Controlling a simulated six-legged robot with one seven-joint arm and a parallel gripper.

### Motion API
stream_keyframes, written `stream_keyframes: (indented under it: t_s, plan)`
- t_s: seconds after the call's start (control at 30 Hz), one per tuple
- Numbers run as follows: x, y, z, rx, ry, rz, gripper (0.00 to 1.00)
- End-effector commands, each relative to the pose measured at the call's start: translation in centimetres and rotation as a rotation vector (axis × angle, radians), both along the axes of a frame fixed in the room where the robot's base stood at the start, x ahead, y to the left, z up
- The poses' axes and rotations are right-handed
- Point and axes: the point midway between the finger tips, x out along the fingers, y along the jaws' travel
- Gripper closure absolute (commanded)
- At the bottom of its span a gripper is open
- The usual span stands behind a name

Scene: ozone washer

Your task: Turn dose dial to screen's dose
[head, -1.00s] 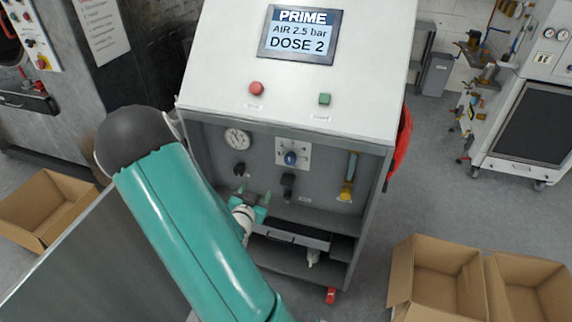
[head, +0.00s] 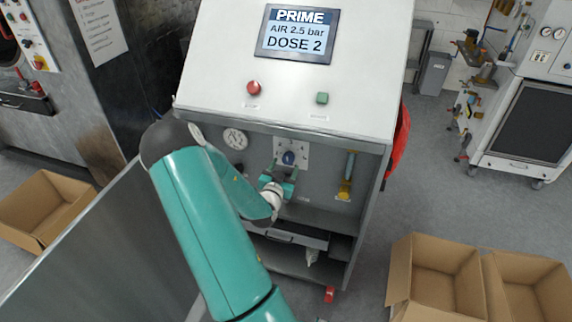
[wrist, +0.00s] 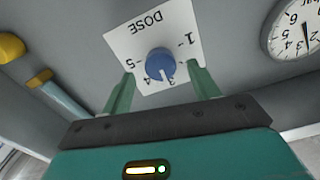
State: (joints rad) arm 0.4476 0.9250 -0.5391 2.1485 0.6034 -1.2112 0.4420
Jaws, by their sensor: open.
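The screen (head: 298,34) on top of the cabinet reads PRIME, AIR 2.5 bar, DOSE 2. The dose dial is a round blue knob (head: 288,158) on a white plate in the cabinet's recess. In the wrist view the blue knob (wrist: 160,62) sits on its white DOSE plate (wrist: 140,38), which appears upside down, with numbers around it. A pale pointer mark shows at the knob's lower edge; its exact number is hard to tell. My gripper (head: 279,182) is in front of the plate. In the wrist view my gripper (wrist: 162,82) is open and empty, its fingers on either side below the knob.
A round gauge (head: 235,138) is left of the dial, and a yellow-based flow tube (head: 346,178) is to the right. A red button (head: 254,88) and a green button (head: 322,98) sit on the sloped top. Open cardboard boxes (head: 402,275) stand on the floor at right.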

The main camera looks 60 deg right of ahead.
Motion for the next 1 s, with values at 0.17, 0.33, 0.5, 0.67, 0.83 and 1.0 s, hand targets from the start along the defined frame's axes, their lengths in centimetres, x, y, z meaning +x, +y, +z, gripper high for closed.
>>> stream_keyframes:
  t_s: [0.17,0.33,0.5,0.67,0.83,1.0]
  plan:
    - [0.3,-2.0,0.0,0.0,0.001,-0.001,0.39]
    - [0.4,-2.4,0.0,0.0,0.001,0.0,0.39]
    - [0.4,-2.3,0.0,0.0,0.001,0.0,0.41]
    - [0.4,-2.3,0.0,0.0,0.001,0.0,0.73]
    - [0.4,-2.3,0.0,0.0,0.001,0.0,0.84]
    - [0.4,-2.3,0.0,-0.003,0.021,0.001,0.84]
